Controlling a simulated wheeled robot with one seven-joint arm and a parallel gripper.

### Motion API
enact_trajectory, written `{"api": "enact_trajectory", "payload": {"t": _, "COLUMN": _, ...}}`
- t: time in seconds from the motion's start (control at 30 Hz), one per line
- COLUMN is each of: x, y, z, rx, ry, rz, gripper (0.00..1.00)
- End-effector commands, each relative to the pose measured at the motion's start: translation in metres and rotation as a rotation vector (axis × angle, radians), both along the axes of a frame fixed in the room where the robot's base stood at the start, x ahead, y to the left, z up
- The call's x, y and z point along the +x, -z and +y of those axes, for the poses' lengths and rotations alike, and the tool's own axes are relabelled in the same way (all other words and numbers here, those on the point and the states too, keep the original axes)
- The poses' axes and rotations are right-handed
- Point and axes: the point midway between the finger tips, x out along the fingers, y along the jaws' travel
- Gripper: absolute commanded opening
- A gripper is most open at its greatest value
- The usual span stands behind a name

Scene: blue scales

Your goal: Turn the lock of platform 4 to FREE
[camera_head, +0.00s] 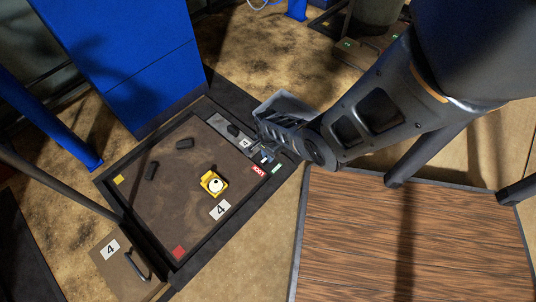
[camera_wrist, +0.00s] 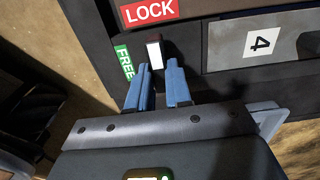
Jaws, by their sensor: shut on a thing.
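Platform 4 (camera_head: 178,212) is a dark brown square plate in a black frame, with a white "4" label (camera_head: 220,209). Its lock is at the right corner, beside a red LOCK label (camera_head: 259,170) and a green FREE label (camera_head: 277,168). In the wrist view, the lock lever (camera_wrist: 154,50) is dark with a white end and stands near both the LOCK label (camera_wrist: 149,11) and the FREE label (camera_wrist: 123,61). The lever's lower part is hidden between the fingers.
A yellow object with a white round face (camera_head: 213,184) and small black blocks (camera_head: 151,171) are on the platform. A blue cabinet (camera_head: 130,55) stands behind it. A wood-grained panel (camera_head: 415,240) lies at the right. A plate with a handle (camera_head: 125,268) is at lower left.

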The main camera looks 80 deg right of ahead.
Motion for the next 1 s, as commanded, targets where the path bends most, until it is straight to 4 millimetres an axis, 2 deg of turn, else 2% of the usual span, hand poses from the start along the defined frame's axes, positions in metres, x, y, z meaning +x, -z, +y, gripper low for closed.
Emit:
{"api": "enact_trajectory", "payload": {"t": 0.03, "x": 0.0001, "y": 0.0, "z": 0.0001, "rx": 0.0, "ry": 0.0, "rz": 0.0, "gripper": 0.09}}
{"api": "enact_trajectory", "payload": {"t": 0.13, "x": 0.0001, "y": 0.0, "z": 0.0001, "rx": 0.0, "ry": 0.0, "rz": 0.0, "gripper": 0.0}}
{"api": "enact_trajectory", "payload": {"t": 0.57, "x": 0.0005, "y": -0.0001, "z": 0.0006, "rx": 0.001, "ry": -0.042, "rz": -0.001, "gripper": 0.0}}
{"api": "enact_trajectory", "payload": {"t": 0.77, "x": 0.0008, "y": -0.0003, "z": 0.0007, "rx": 0.0, "ry": -0.154, "rz": -0.001, "gripper": 0.0}}
{"api": "enact_trajectory", "payload": {"t": 1.0, "x": 0.0008, "y": -0.0001, "z": 0.0009, "rx": 0.001, "ry": -0.365, "rz": -0.001, "gripper": 0.0}}
